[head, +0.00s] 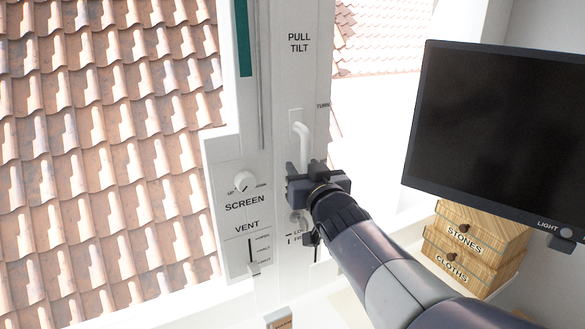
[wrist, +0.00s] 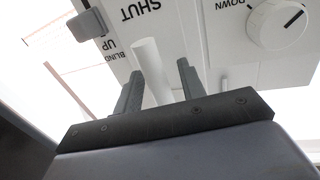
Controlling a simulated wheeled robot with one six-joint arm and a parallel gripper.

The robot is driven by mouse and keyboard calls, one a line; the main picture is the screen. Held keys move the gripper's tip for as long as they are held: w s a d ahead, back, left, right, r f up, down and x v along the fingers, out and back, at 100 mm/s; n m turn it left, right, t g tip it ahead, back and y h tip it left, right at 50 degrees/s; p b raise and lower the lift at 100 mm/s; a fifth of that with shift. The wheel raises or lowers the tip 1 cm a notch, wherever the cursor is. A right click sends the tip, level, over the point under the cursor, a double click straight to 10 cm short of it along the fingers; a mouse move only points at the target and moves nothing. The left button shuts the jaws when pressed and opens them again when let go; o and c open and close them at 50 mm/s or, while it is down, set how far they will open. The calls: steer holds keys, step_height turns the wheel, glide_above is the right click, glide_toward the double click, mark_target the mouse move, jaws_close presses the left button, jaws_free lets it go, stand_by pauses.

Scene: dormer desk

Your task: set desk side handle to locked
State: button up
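A white handle (head: 304,143) is mounted on the white window frame below the words PULL TILT. It bends out at its top and hangs down, and its lower part is hidden behind my gripper (head: 318,180). In the wrist view the white bar of a handle (wrist: 150,70) rises between the two dark fingers of my gripper (wrist: 158,85). The fingers are apart, with a gap showing on the right side of the bar. Below my gripper is a small dark lever (head: 311,238) beside partly hidden lettering. I cannot tell which setting the handle is at.
A white panel with a SCREEN knob (head: 244,181) and a VENT slider (head: 253,262) is left of my gripper. In the wrist view a grey block (wrist: 87,25) is upper left.

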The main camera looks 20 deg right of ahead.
steer(key=shift+s, duration=0.1)
steer(key=s+p, duration=0.2)
steer(key=s, duration=0.8)
steer(key=shift+s, duration=0.35)
steer(key=shift+w, duration=0.1)
steer(key=w+b, duration=0.2)
steer(key=w, duration=0.8)
steer(key=shift+w, duration=0.4)
steer(key=shift+s, duration=0.1)
